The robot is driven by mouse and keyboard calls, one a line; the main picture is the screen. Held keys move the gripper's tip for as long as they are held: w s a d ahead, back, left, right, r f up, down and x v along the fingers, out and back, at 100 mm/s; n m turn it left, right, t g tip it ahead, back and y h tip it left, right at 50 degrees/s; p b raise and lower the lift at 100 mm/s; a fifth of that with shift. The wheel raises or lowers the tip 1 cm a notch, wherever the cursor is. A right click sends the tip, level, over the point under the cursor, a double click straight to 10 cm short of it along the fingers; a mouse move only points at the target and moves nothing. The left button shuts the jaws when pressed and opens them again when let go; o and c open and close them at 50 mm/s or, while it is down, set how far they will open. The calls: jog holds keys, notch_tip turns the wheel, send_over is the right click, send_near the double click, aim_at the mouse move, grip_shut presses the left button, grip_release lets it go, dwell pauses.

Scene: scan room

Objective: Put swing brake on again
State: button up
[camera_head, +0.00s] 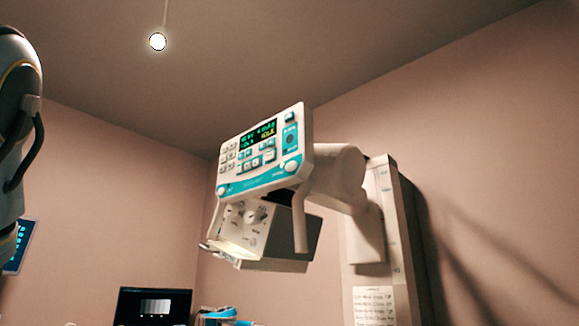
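The X-ray tube head hangs in the middle of the head view on a thick white arm. Its tilted control panel (264,151) is white and teal, with a lit green and yellow display (258,137) and several buttons. Which button is the swing brake cannot be read at this size. Below the panel is the boxy collimator (262,232), with small knobs on its front and a lit underside. Part of my arm (17,130) shows at the left edge. My gripper is out of view.
A tall white column (380,235) with a paper label (374,305) stands right of the head. A dark monitor (153,306) and blue-white items (219,314) are low at the back. A bulb (157,41) hangs above.

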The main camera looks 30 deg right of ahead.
grip_shut()
dwell(1.4)
